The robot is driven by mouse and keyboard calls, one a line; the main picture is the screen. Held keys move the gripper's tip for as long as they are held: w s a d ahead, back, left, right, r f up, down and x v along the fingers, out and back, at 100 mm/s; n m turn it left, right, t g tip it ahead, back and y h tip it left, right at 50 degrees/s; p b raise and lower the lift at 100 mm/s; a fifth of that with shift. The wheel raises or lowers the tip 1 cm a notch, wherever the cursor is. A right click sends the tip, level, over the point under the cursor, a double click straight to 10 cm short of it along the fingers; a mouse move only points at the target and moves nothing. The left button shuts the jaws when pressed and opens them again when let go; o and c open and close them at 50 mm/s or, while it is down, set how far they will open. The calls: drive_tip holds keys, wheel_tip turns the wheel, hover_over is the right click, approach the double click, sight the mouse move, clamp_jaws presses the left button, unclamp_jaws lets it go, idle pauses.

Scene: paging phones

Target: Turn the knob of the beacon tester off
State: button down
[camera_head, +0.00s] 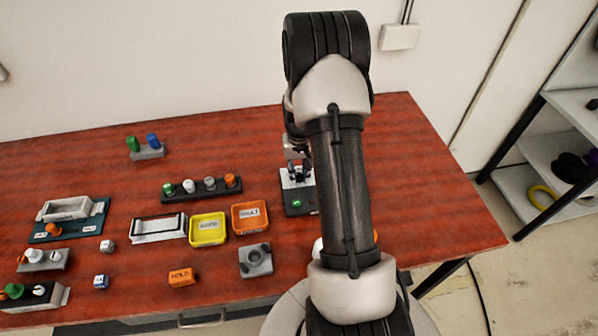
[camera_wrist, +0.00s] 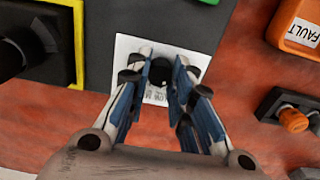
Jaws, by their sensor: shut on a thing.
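In the camera_head view my gripper (camera_head: 297,172) is over the tester, partly hidden by my arm.
Left of the tester are an orange FAULT tray (camera_head: 250,231), a yellow tray (camera_head: 208,243) and a rack of coloured pegs (camera_head: 202,199). A grey block with dark knobs (camera_head: 255,261) and an orange HOLD block (camera_head: 182,277) lie nearer. The table's right end (camera_head: 440,210) looks clear.

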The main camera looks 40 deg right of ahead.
sight(299, 176)
idle(0.3)
drive_tip(key=c, duration=1.4)
unclamp_jaws()
wheel_tip(299, 176, up, 12)
